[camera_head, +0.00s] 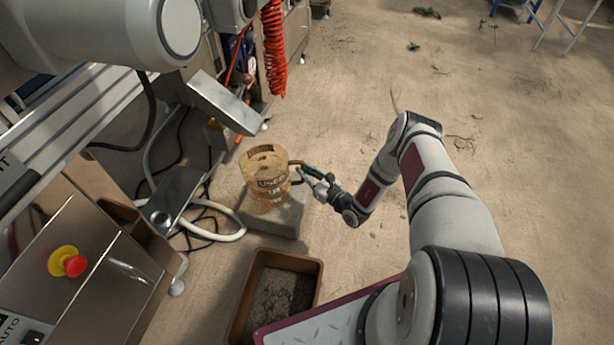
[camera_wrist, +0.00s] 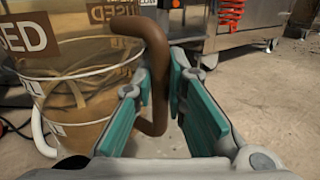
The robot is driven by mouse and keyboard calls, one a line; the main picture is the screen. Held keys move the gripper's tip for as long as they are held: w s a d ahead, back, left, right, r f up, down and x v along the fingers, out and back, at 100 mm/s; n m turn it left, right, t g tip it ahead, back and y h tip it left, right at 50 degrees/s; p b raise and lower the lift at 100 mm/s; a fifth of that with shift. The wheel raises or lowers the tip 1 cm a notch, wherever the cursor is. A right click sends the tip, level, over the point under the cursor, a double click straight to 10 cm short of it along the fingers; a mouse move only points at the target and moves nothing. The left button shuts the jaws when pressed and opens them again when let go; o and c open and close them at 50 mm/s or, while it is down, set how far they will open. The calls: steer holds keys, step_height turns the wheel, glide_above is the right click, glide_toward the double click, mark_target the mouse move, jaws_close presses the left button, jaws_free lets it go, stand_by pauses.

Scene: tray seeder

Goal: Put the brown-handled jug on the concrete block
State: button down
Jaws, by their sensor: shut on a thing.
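The jug (camera_head: 263,180) is tan and see-through with printed lettering and a brown handle. In the head view it stands upright over the grey concrete block (camera_head: 273,221); I cannot tell whether its base touches the block. My gripper (camera_head: 313,176) is at the jug's right side, shut on the handle. In the wrist view the jug (camera_wrist: 85,85) fills the left, and its brown handle (camera_wrist: 157,75) passes between the green finger pads of my gripper (camera_wrist: 158,95). The jug's base is hidden in the wrist view.
A brown tub of soil (camera_head: 310,266) stands in front of the block. A steel machine with a red stop button (camera_head: 73,265) is at the left, with hoses and a white pipe (camera_head: 215,236) on the floor near the block. Open floor (camera_head: 350,80) lies to the right.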

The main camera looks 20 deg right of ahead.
steer(key=f+b, duration=0.1)
steer(key=w+d+f+b, duration=0.2)
steer(key=shift+f, duration=0.3)
stand_by(0.3)
steer(key=c, duration=1.6)
jaws_free()
steer(key=shift+f, duration=0.1)
